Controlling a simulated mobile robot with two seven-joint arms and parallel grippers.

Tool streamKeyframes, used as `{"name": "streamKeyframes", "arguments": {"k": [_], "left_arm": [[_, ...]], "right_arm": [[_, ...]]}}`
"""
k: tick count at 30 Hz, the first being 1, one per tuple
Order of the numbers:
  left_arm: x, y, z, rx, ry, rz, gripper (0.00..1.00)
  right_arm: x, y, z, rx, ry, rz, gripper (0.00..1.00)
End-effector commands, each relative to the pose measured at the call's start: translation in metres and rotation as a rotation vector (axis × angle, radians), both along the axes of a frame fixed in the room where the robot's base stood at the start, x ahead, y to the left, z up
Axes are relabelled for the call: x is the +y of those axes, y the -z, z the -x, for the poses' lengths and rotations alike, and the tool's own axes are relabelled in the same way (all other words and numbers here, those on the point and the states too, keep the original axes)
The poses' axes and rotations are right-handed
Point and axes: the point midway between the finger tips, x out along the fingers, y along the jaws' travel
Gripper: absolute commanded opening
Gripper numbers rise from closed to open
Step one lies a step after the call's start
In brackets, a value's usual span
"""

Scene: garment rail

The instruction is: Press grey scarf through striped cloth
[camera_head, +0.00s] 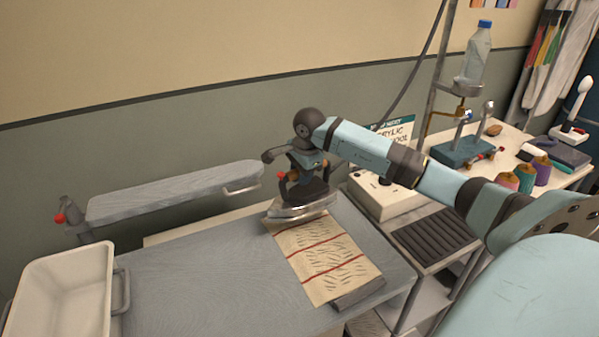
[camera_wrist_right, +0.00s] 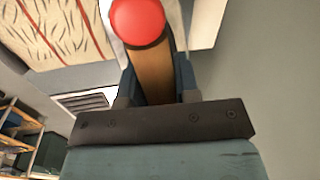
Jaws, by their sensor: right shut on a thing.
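The striped cloth (camera_head: 322,255), cream with red stripes and dark dashes, lies flat on the grey ironing table (camera_head: 220,270). It also shows in the wrist view (camera_wrist_right: 60,30). The grey scarf (camera_head: 360,294) shows only as a folded end at the cloth's near edge; the cloth hides the rest. My right gripper (camera_head: 303,174) is shut on the brown handle (camera_wrist_right: 156,75) of an iron (camera_head: 302,208). The iron's metal sole is at the cloth's far end; I cannot tell whether it touches. A red knob (camera_wrist_right: 138,20) tops the handle. My left gripper is out of view.
A narrow sleeve board (camera_head: 175,195) stands behind the table, and a white bin (camera_head: 62,295) is at the left. A white box (camera_head: 385,197) and a ribbed dark rest (camera_head: 437,237) are to the right. Thread cones (camera_head: 523,178) and a bottle (camera_head: 476,55) stand farther right.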

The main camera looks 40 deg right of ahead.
Motion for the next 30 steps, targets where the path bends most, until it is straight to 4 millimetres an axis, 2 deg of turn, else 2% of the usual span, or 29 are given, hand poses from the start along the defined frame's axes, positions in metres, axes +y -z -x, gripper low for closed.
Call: {"name": "streamKeyframes", "arguments": {"k": [15,30], "left_arm": [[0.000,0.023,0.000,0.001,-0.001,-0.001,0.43],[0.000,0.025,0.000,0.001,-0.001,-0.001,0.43]], "right_arm": [[0.000,0.045,-0.001,-0.006,-0.001,-0.001,0.00],[0.000,0.050,-0.001,-0.006,-0.002,-0.001,0.00]]}}
